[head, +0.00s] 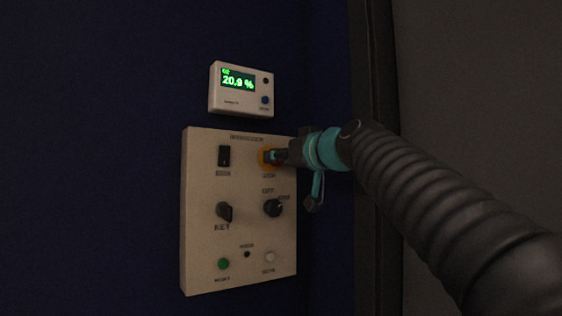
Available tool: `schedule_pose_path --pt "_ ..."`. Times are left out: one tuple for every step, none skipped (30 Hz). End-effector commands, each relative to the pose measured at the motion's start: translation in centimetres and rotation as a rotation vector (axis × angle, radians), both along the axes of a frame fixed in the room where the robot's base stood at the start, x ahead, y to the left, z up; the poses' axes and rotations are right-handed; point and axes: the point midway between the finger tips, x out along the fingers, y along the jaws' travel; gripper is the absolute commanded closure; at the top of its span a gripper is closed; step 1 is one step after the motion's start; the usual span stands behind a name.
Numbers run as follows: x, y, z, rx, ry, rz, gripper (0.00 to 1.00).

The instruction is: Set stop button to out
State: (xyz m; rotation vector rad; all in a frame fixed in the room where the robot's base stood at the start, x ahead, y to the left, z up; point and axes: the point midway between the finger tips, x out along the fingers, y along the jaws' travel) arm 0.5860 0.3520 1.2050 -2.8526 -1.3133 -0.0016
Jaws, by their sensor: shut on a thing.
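The stop button (265,157) sits at the upper right of a beige control panel (199,255). Its yellow surround and a little red show behind my gripper. My gripper (277,156) reaches in from the right and is shut on the stop button, with its fingertips at the button. The gripper hides much of the button, so I cannot tell whether it is in or out.
The panel also bears a black rocker switch (224,156), a key switch (225,211), a rotary knob (273,208), a green button (223,263) and a pale button (270,257). A display unit (241,90) reading 20.9 % hangs above. A dark vertical frame (375,80) stands right.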

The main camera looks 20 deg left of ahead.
Motion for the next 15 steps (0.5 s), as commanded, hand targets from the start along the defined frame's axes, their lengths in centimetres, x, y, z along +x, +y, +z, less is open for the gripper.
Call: schedule_pose_path --pt "-0.09 0.01 -0.14 -0.004 0.002 0.003 1.0" --pt "-0.09 0.01 -0.15 -0.004 0.002 0.003 1.0" --pt "-0.1 0.01 -0.15 -0.005 0.003 0.003 0.48" --pt "-0.1 0.01 -0.14 -0.004 0.002 0.003 0.41" --pt "-0.1 0.01 -0.13 -0.004 0.002 0.003 0.33" --pt "-0.09 0.01 -0.12 -0.004 0.002 0.003 0.32" --pt "-0.09 0.01 -0.12 -0.004 0.002 0.003 0.32" --pt "-0.09 0.02 -0.12 -0.004 0.002 0.003 0.32" --pt "-0.07 0.02 -0.11 -0.004 0.002 0.002 0.32" --pt "-0.07 0.02 -0.11 -0.003 0.003 0.002 0.32" --pt "-0.07 0.02 -0.11 -0.004 0.002 0.002 0.32" --pt "-0.05 0.02 -0.1 -0.003 0.003 0.002 0.32" --pt "-0.05 0.0 -0.09 -0.003 0.003 0.002 0.32" --pt "-0.06 -0.01 -0.09 -0.003 0.001 0.002 0.32" --pt "-0.11 -0.07 -0.07 -0.003 0.001 0.002 0.32"
